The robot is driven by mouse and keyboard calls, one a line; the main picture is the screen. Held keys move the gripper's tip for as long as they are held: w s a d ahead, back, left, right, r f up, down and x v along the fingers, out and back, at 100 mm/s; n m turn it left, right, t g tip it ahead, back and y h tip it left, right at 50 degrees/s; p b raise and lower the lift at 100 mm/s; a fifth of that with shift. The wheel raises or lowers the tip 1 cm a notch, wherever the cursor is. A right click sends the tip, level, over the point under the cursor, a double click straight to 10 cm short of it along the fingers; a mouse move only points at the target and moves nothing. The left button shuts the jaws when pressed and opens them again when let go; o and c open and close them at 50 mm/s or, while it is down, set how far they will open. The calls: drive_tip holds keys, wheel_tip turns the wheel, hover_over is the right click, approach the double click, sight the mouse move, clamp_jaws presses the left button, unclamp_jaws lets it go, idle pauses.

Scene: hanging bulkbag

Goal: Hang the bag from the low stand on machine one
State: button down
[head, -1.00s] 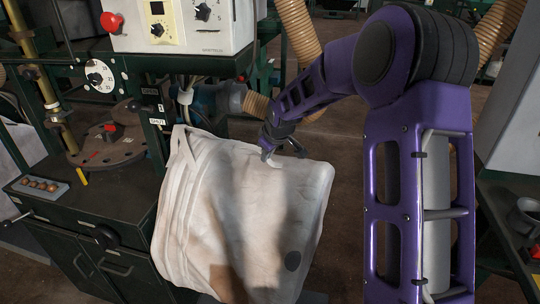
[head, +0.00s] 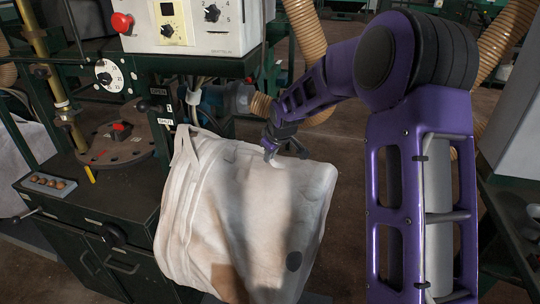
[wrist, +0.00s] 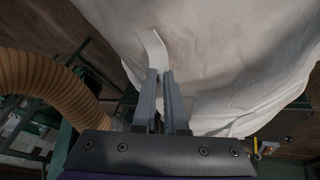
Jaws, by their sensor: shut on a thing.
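A large off-white bag (head: 245,215) hangs in front of me in the head view, with a brown patch and a dark round spot low on its front. My gripper (head: 272,152) is at the bag's top back edge. In the wrist view my gripper (wrist: 159,75) is shut on a pale strap (wrist: 153,48) of the bag, and the bag's cloth (wrist: 225,60) fills the upper part. A strap loop (head: 187,143) stands at the bag's top left corner. The low stand cannot be made out.
A dark green machine (head: 95,200) with a round plate (head: 118,145) and a white control box (head: 192,25) with a red button stands at the left, close to the bag. A ribbed tan hose (head: 303,30) hangs behind. Brown floor shows right of the bag.

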drive_tip(key=shift+f, duration=1.05)
idle(0.4)
idle(0.6)
